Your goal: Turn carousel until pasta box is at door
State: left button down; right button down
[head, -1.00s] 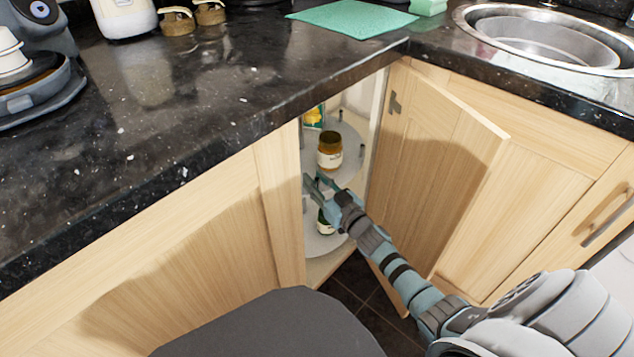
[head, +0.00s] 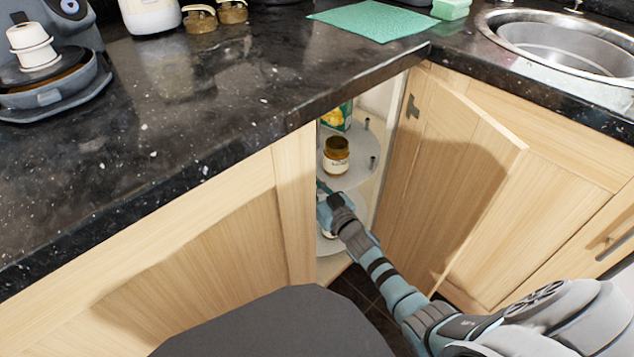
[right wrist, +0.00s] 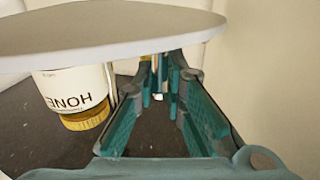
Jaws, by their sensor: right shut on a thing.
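In the head view, a grey carousel with an upper disc (head: 352,178) and a lower disc (head: 330,246) stands inside the open corner cabinet. A green and yellow box (head: 337,117) stands at the back of the upper disc, partly hidden by the worktop; I cannot read whether it is pasta. An amber jar (head: 336,156) stands nearer the opening. My right gripper (head: 325,190) reaches into the opening, its tips partly behind the cabinet edge. In the right wrist view its fingers (right wrist: 160,82) are shut on a small upright thing, perhaps a carousel post, beside a honey jar (right wrist: 78,95).
The wooden cabinet door (head: 455,180) stands open to the right of my arm. The dark worktop (head: 190,150) overhangs the opening at the left. A sink (head: 565,45), green mat (head: 362,18) and coffee machine (head: 50,65) are on top.

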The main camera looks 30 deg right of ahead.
jog(key=c, duration=1.6)
grip_release()
jog(key=shift+c, duration=0.2)
jog(key=shift+s, duration=0.1)
jog(key=s, duration=1.2)
jog(key=shift+d, duration=0.4)
